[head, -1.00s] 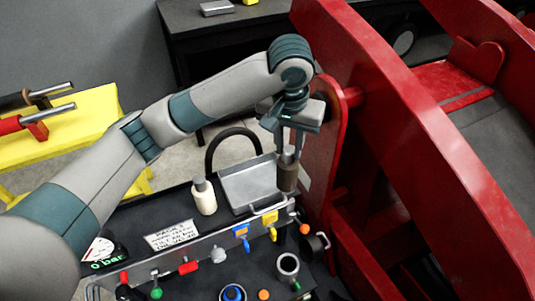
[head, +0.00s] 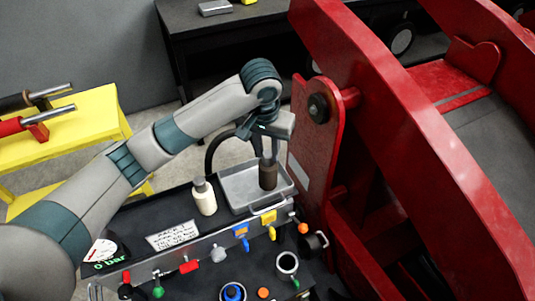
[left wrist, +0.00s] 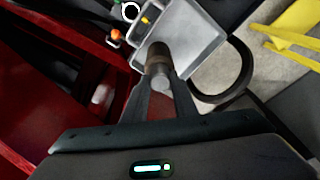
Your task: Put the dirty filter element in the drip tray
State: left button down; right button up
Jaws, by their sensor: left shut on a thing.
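The dirty filter element (head: 268,176) is a dark brown cylinder with a lighter grey top. My left gripper (head: 267,158) is shut on its top and holds it upright over the right part of the drip tray. The drip tray (head: 238,187) is a shallow grey metal pan with a handle on its front side. In the left wrist view the element (left wrist: 158,62) sits between the fingertips (left wrist: 160,82), with the tray (left wrist: 190,35) beyond it. Whether the element's bottom touches the tray floor I cannot tell. My right gripper is not in view.
A cream filter element (head: 204,196) stands left of the tray. Coloured valve levers (head: 190,266) and an open grey cylinder (head: 287,264) are in front. A large red frame (head: 316,150) rises close on the right. A black hose (head: 211,155) curves behind the tray.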

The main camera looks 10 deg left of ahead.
aim_at(265, 168)
pick_arm(q)
jog(key=shift+f+p, duration=0.4)
jog(key=shift+f, duration=0.85)
jog(key=c, duration=1.4)
grip_release()
jog(key=shift+c, duration=0.2)
jog(key=shift+r, duration=0.55)
notch_tip(265, 168, up, 11)
jog(key=s+b, duration=0.1)
jog(key=b, duration=0.1)
jog(key=shift+s+a, duration=0.15)
jog(key=shift+s, duration=0.25)
